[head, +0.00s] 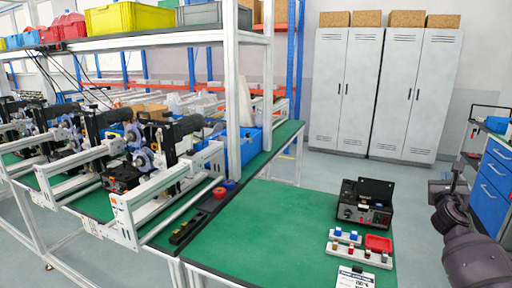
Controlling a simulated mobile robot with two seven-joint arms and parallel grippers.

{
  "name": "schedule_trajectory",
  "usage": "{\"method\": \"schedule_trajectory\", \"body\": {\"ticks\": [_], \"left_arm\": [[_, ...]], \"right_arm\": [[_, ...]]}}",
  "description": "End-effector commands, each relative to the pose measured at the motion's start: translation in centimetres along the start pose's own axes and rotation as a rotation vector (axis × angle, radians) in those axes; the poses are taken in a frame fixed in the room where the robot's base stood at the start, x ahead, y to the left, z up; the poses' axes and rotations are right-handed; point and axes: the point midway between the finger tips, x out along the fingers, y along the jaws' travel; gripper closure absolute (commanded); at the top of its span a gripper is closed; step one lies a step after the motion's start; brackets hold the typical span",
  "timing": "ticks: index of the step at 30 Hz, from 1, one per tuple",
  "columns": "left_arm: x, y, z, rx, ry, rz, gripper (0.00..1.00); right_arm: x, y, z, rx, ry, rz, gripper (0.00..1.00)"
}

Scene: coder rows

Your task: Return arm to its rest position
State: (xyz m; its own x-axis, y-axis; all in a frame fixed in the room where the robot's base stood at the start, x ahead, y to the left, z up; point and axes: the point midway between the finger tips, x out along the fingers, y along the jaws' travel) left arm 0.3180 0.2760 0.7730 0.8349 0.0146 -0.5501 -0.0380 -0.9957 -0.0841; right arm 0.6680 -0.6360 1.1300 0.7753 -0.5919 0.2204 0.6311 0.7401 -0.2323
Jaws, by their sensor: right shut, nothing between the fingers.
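My right arm stands at the right edge of the head view, dark grey and folded upward, off the right side of the green table. My right gripper (455,176) is small in the picture at the arm's upper end, in front of the grey floor. It is shut and holds nothing that I can see. It is apart from the table and everything on it. My left arm and left gripper are not in view.
The green table (265,225) has a wide bare middle. On its right are a black device (365,203) with an upright lid, a white rack (358,254) with small coloured pieces and a red tray (378,243). A blue drawer cabinet (495,175) stands close behind my right arm.

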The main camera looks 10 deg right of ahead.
Motion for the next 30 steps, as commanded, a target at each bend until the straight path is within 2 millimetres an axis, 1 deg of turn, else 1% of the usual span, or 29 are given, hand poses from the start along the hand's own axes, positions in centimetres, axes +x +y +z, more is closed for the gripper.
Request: {"method": "schedule_trajectory", "body": {"ticks": [1,5,8,11,12,14,15,17,18,20,21,23,24,26,27,29,30], "left_arm": [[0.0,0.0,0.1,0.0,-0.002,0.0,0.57],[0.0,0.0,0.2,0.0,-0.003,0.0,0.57],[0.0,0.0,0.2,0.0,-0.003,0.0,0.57],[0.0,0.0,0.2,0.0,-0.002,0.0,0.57],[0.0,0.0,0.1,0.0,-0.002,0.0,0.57],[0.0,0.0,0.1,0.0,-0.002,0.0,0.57],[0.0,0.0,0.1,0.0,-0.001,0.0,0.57],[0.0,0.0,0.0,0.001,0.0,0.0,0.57],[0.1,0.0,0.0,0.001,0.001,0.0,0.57],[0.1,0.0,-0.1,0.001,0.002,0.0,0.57],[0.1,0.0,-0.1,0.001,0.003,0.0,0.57],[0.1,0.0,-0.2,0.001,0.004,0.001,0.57],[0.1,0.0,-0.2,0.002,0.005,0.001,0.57],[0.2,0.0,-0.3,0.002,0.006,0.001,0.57],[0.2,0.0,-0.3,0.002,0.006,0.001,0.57],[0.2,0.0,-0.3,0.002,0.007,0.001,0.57],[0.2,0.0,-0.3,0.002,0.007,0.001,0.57]], "right_arm": [[-1.0,0.3,-1.4,0.046,0.019,0.019,1.0],[-3.2,0.9,-3.8,0.199,0.06,0.062,1.0],[-5.4,1.5,-5.9,0.337,0.107,0.096,1.0],[-8.3,2.1,-8.5,0.506,0.174,0.129,1.0],[-9.8,2.4,-9.6,0.585,0.21,0.141,1.0],[-12.1,2.7,-11.4,0.711,0.269,0.153,1.0],[-13.7,3.0,-12.5,0.799,0.312,0.159,1.0],[-16.2,3.2,-14.2,0.928,0.38,0.158,1.0],[-18.0,3.4,-15.2,1.016,0.429,0.152,1.0],[-20.7,3.6,-16.7,1.147,0.504,0.136,1.0],[-22.5,3.7,-17.6,1.234,0.555,0.118,1.0],[-25.4,3.8,-18.9,1.364,0.635,0.084,1.0],[-27.3,3.8,-19.7,1.451,0.688,0.054,1.0],[-30.3,3.8,-20.8,1.579,0.769,-0.001,1.0],[-32.3,3.8,-21.4,1.663,0.823,-0.045,1.0],[-35.1,3.7,-22.2,1.781,0.897,-0.117,1.0],[-36.9,3.7,-22.6,1.852,0.942,-0.166,1.0]]}}
